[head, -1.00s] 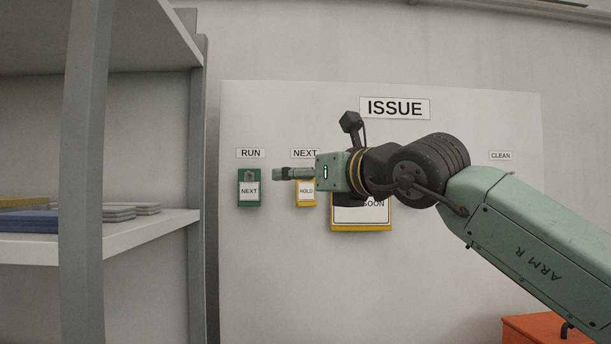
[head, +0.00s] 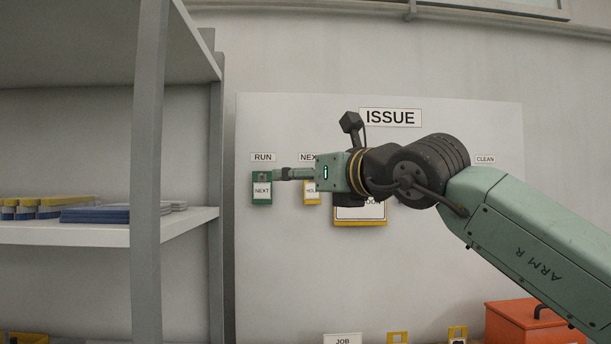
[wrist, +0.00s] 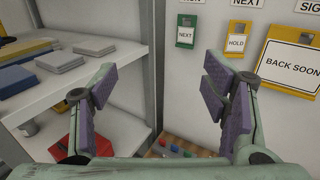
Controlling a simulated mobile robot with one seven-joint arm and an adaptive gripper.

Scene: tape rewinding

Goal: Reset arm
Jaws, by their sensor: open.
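My arm is stretched out toward the left in the head view, in front of a white ISSUE board (head: 450,130). Beyond the fingers the green holder (wrist: 186,32), the yellow HOLD holder (wrist: 238,42) and the BACK SOON sign (wrist: 292,64) hang on the board. The arm partly covers that sign in the head view.
A grey shelf unit (head: 150,150) stands at left with blue and grey flat items on its board. An orange box (head: 535,325) is at lower right. The wrist view shows a red item (wrist: 62,150) low at left and a tray of coloured pieces (wrist: 180,147) below the board.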

